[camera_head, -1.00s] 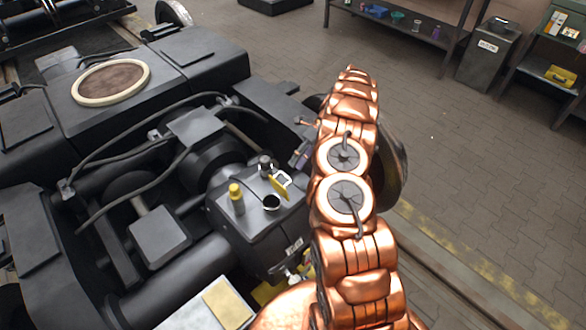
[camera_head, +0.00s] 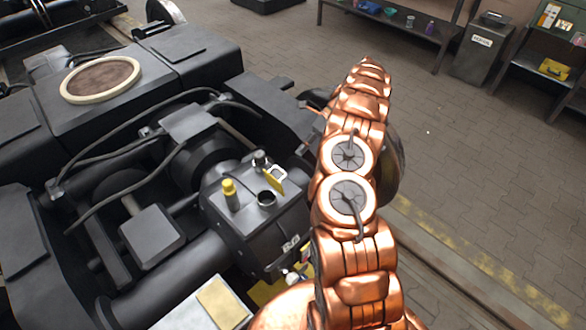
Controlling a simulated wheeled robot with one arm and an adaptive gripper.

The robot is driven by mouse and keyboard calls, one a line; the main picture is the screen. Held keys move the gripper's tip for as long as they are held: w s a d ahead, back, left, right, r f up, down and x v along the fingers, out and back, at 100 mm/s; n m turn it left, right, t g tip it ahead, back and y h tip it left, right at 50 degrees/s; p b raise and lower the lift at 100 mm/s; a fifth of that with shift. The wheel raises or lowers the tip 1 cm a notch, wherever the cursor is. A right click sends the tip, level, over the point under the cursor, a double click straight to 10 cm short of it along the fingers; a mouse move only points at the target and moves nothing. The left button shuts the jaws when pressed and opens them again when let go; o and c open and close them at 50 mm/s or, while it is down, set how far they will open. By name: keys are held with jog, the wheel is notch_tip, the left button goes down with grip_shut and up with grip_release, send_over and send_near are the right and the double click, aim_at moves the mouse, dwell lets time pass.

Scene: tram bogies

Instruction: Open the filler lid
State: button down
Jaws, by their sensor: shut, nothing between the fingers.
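The dark gearbox housing (camera_head: 245,215) sits in the middle of the bogie. On its top is a round filler opening (camera_head: 266,199) with a metal rim and a dark inside, uncovered. The filler lid (camera_head: 274,180), yellow with a pale loop at its edge, stands tilted up behind the opening, apart from its rim. A yellow-topped plug (camera_head: 230,194) stands upright to the left of the opening. My copper arm rises to the right of the housing. My gripper is hidden behind the arm, and nothing of mine visibly touches the lid.
Black cables (camera_head: 140,120) and frame beams surround the housing. A round pale-rimmed pad (camera_head: 101,80) lies on the bogie frame at upper left. A pale box (camera_head: 212,305) is at the bottom. Shelves and a grey bin (camera_head: 487,45) stand at the back right, with open floor before them.

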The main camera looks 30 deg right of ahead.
jog(key=s+d+n+t+y+b, duration=0.1)
jog(key=s+d+n+t+b, duration=0.3)
jog(key=n+b, duration=0.75)
jog(key=s+d+n+t+y+b, duration=0.1)
jog(key=s+d+n+t+b, duration=0.15)
jog(key=n+t+b, duration=0.8)
jog(key=w+a+f+n+g, duration=0.1)
jog(key=w+a+f+g, duration=0.1)
jog(key=a, duration=0.3)
jog(key=w+a+f+n+g, duration=0.1)
jog(key=w+a+n+g, duration=0.1)
jog(key=a, duration=0.4)
jog(key=shift+w+a+f+n+g, duration=0.15)
jog(key=shift+w+f+n+g, duration=0.2)
jog(key=shift+w+g, duration=0.2)
jog(key=shift+a+b, duration=0.15)
jog(key=shift+b, duration=0.15)
